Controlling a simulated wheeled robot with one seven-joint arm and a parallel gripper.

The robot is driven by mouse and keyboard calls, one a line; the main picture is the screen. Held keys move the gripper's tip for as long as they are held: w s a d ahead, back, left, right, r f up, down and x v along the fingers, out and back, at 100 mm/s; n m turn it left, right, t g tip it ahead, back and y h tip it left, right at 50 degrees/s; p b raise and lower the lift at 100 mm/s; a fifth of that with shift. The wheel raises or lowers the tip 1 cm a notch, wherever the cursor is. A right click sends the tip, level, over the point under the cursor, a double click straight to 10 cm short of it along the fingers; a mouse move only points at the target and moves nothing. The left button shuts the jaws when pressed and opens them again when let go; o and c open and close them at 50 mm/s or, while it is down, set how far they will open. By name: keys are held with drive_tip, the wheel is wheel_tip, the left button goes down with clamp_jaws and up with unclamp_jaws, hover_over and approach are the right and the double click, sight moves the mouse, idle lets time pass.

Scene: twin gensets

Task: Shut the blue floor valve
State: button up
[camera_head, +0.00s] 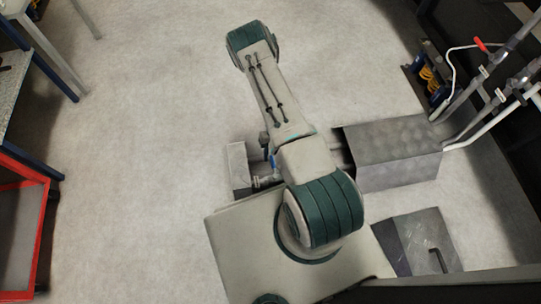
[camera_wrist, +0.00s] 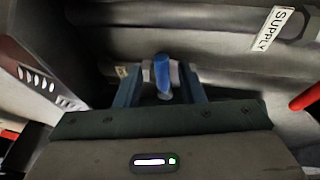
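The blue valve handle (camera_wrist: 162,72) stands between the two fingers of my gripper (camera_wrist: 163,82) in the wrist view. Light grey parts flank the handle on both sides. I cannot tell whether they are finger pads or valve fittings, nor whether the fingers press on the handle. In the head view a small bit of blue, likely the same handle (camera_head: 273,160), shows beside my arm above the floor pipework (camera_head: 266,181). My arm hides my gripper and most of the valve there.
A grey box-shaped duct (camera_head: 395,150) lies right of the valve, with a small grey block (camera_head: 239,168) to its left. A red-handled lever (camera_head: 480,45) is on pipes at upper right. A SUPPLY label (camera_wrist: 273,28) marks a pipe. A red-framed cart (camera_head: 40,240) stands left; the floor between is clear.

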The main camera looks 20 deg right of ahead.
drive_tip(key=shift+s, duration=0.1)
drive_tip(key=shift+r, duration=0.15)
drive_tip(key=p+v, duration=0.4)
drive_tip(key=v, duration=0.9)
drive_tip(key=shift+w+d+r+p, duration=0.15)
drive_tip(key=shift+w+r+p, duration=0.1)
drive_tip(key=shift+p, duration=0.1)
